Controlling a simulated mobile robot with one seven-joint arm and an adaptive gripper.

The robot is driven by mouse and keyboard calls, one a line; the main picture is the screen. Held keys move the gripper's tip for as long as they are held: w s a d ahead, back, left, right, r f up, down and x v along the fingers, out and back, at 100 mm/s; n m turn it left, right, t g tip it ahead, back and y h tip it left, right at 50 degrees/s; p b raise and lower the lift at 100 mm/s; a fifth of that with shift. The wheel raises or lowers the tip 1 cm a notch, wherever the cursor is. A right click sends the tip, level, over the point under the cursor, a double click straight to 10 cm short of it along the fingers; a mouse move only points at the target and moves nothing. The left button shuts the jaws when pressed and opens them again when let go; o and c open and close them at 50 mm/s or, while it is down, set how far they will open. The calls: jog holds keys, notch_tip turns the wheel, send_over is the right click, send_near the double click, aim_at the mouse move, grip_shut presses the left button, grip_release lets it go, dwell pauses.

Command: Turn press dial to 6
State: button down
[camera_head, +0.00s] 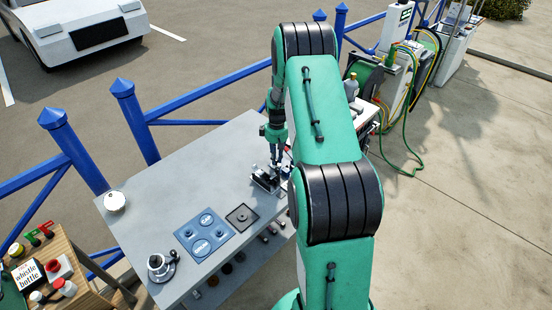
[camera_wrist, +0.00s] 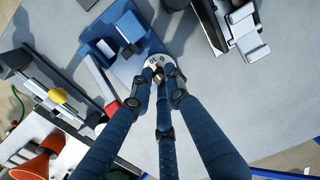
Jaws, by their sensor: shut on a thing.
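The press dial (camera_wrist: 149,63) is a small pale disc with dark marks around its rim, at the end of a blue piece in the wrist view. A "6" seems readable on its right side; the other marks are too small to read. My gripper (camera_wrist: 159,77) has its dark blue fingers closed together on the dial's middle, and they hide its knob. In the head view my gripper (camera_head: 276,163) points down at the right edge of the grey table, where the dial is too small to make out.
A black and grey device (camera_wrist: 234,28) stands close beside the dial. The grey table (camera_head: 172,190) also carries a blue panel (camera_head: 204,235), a dark square plate (camera_head: 242,217), a cup (camera_head: 160,266) and a round white pot (camera_head: 115,201). The table's middle is clear.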

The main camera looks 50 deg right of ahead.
jog(key=shift+m, duration=0.4)
jog(key=m, duration=0.3)
jog(key=shift+p, duration=0.4)
jog(key=shift+m+p, duration=0.35)
jog(key=shift+m, duration=2.05)
jog(key=c, duration=1.7)
grip_release()
jog(key=shift+r, duration=0.1)
notch_tip(320, 180, up, 12)
jog(key=shift+s+d+f, duration=0.1)
